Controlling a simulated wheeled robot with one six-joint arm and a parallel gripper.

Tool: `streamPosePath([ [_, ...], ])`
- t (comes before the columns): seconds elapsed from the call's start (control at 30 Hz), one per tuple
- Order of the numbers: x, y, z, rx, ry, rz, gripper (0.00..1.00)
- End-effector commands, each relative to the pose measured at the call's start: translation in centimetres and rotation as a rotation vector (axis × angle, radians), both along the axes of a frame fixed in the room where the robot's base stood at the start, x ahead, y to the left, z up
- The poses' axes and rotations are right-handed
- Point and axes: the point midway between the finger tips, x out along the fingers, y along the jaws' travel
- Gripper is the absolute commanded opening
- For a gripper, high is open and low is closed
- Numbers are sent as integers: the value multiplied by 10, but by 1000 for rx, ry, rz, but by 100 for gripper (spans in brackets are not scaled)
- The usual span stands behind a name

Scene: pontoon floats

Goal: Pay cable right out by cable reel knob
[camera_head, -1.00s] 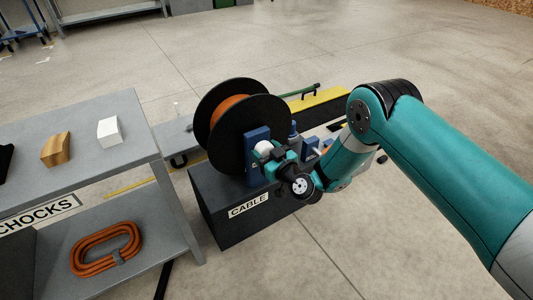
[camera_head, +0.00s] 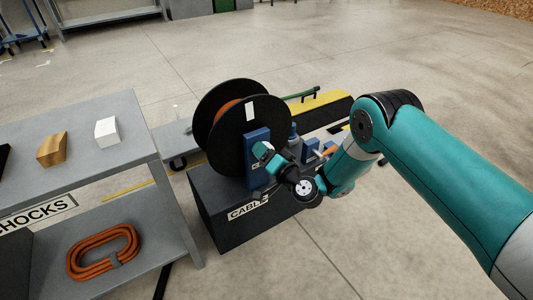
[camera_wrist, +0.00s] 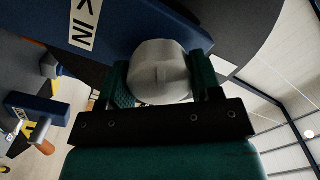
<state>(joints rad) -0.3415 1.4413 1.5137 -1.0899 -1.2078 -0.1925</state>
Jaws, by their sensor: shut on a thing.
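The cable reel (camera_head: 262,112) has two black flanges with orange cable (camera_head: 228,108) wound between them. It stands on a dark box labelled CABLE, behind a blue upright (camera_head: 256,172). A white strip (camera_head: 250,111) shows near the top of its front flange. In the wrist view, a pale grey rounded knob (camera_wrist: 160,70) sits between the two green fingers of my gripper (camera_wrist: 162,84), which is shut on it. In the head view my gripper (camera_head: 264,153) is at the front of the upright and hides the knob.
A grey bench (camera_head: 125,150) stands left, with a wooden block (camera_head: 52,148) and a white block (camera_head: 107,130) on top. An orange cable coil (camera_head: 103,252) lies on its lower shelf. Behind the reel are a yellow-edged ramp (camera_head: 325,98) and green bar. Floor in front is clear.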

Motion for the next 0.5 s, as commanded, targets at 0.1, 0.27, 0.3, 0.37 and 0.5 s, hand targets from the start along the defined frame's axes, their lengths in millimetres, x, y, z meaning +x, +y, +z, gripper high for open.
streamPosePath([
  [0.1, 4, -4, 1, 93, 54, -11, 35],
  [0.27, 3, -4, 1, 218, 138, -11, 35],
  [0.3, 3, -4, 1, 250, 159, -11, 35],
  [0.37, 3, -4, 1, 298, 191, -11, 35],
  [0.5, 3, -3, 1, 407, 265, -10, 35],
])
